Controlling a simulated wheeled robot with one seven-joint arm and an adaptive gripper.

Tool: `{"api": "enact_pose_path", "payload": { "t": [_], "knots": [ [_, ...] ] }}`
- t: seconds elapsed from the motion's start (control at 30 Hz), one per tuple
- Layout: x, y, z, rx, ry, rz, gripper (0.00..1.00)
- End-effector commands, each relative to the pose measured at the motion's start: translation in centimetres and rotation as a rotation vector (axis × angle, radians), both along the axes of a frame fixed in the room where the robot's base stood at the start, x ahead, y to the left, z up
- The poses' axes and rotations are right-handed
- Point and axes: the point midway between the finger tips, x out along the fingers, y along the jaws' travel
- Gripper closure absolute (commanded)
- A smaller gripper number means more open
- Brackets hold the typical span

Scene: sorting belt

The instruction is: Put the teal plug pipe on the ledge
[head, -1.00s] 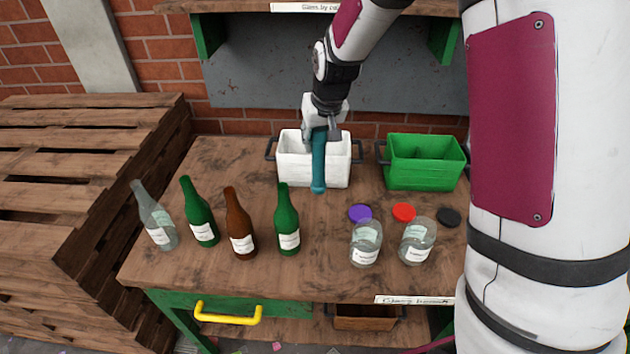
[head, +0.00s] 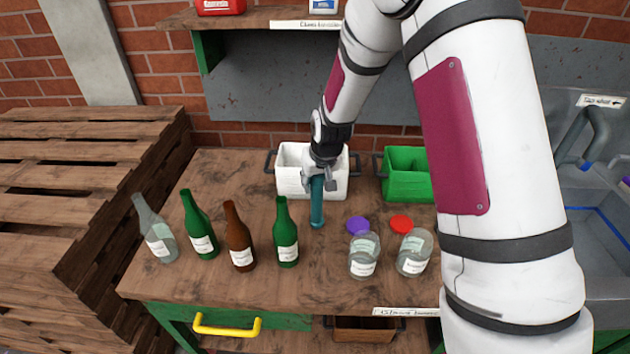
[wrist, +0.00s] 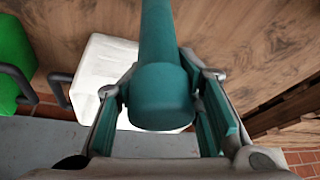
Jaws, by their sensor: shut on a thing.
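The teal plug pipe (head: 317,203) hangs from my gripper (head: 320,181), in front of the white bin in the head view. In the wrist view the pipe (wrist: 162,88) lies between the two teal-padded fingers of my gripper (wrist: 168,105), its thick end nearest the camera. My gripper is shut on it. The pipe's lower end is over the wooden table; I cannot tell whether it touches. A shelf (head: 262,17) on the wall above the table may be the ledge; the task's ledge is not clearly marked.
A white bin (head: 290,185) and a green bin (head: 404,189) stand at the back of the table. Several bottles (head: 201,232), two jars (head: 364,257), a purple lid (head: 358,225) and a red lid (head: 401,224) stand in front. A sink (head: 600,215) is at right.

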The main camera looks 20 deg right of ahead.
Motion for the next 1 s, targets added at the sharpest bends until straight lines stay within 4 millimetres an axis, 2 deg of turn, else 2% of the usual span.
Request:
{"api": "enact_pose_path", "payload": {
  "t": [0.1, 0.13, 0.2, 0.5, 0.67, 1.0],
  "knots": [
    [0.0, 0.0, -0.3, 0.000, 0.000, 0.000, 1.00],
    [0.0, 0.0, -0.3, 0.000, 0.000, 0.000, 0.62],
    [0.0, 0.0, -0.3, 0.000, 0.001, 0.000, 0.46],
    [0.0, 0.0, -0.2, 0.000, 0.000, 0.000, 0.45],
    [-0.2, 0.0, 0.7, 0.000, -0.002, 0.000, 0.45],
    [-2.5, -0.3, 6.3, 0.000, -0.004, 0.000, 0.45]
  ]
}}
